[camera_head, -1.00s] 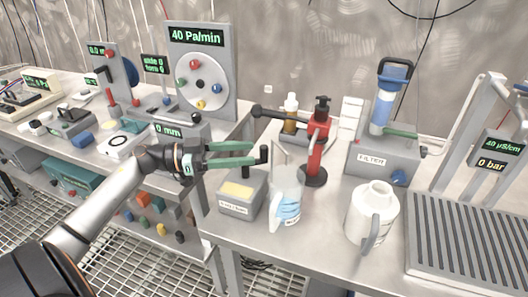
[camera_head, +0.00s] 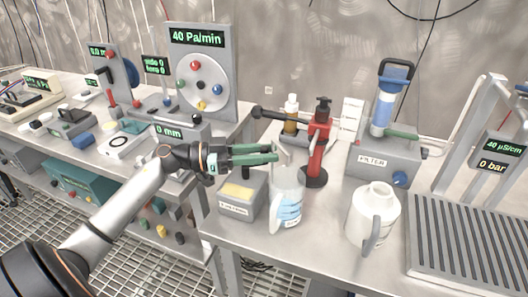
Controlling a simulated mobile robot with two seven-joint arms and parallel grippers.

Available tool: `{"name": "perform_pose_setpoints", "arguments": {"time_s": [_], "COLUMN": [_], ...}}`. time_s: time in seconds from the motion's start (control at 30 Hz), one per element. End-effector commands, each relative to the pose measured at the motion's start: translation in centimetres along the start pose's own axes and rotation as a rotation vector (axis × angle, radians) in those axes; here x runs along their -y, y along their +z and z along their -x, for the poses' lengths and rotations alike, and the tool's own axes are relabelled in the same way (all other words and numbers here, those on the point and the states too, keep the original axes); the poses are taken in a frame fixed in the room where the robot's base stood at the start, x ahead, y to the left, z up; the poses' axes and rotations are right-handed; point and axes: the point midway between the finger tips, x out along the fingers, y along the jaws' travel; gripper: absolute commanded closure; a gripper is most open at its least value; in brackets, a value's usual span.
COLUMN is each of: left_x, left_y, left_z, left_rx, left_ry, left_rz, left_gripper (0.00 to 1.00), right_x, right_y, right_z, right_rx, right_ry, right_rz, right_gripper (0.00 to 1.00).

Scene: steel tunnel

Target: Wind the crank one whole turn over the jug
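A clear jug (camera_head: 286,205) with a blue-and-white label stands on the bench. Its upper part is just below and right of my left gripper's fingertips. My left gripper (camera_head: 274,154) has two green fingers pointing right, with a narrow gap between them. They cover the place of a small black upright grip, perhaps the crank's, so I cannot tell whether they hold it. A grey box with a yellow top (camera_head: 238,191) sits below the fingers. A red stand (camera_head: 317,153) with a black top is behind the jug. My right gripper is not in view.
A white jug (camera_head: 373,215) stands to the right, before the grey filter unit (camera_head: 383,162). A grooved tray (camera_head: 470,245) fills the right end. Bare bench lies in front of the jugs.

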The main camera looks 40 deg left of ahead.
Motion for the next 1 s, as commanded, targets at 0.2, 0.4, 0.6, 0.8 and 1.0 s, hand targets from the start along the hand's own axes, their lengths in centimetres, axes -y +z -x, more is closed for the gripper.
{"name": "perform_pose_setpoints", "arguments": {"time_s": [0.2, 0.4, 0.6, 0.8, 1.0], "left_x": [0.21, 0.34, 0.40, -0.05, -0.30], "left_y": [-0.04, -0.08, -0.15, -0.16, -0.05], "left_z": [0.06, 0.10, 0.09, 0.05, 0.08], "left_rx": [-0.001, -0.002, 0.001, 0.002, -0.001], "left_ry": [-0.008, -0.012, 0.005, 0.102, 0.125], "left_rz": [-0.001, -0.002, -0.002, -0.003, -0.004], "left_gripper": [1.00, 1.00, 1.00, 1.00, 1.00], "right_x": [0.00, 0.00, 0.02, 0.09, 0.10], "right_y": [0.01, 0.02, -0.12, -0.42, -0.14], "right_z": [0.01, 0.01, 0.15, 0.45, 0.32], "right_rx": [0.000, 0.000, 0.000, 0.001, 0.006], "right_ry": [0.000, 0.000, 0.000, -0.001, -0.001], "right_rz": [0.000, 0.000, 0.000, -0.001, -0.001], "right_gripper": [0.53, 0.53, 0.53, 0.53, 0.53]}}
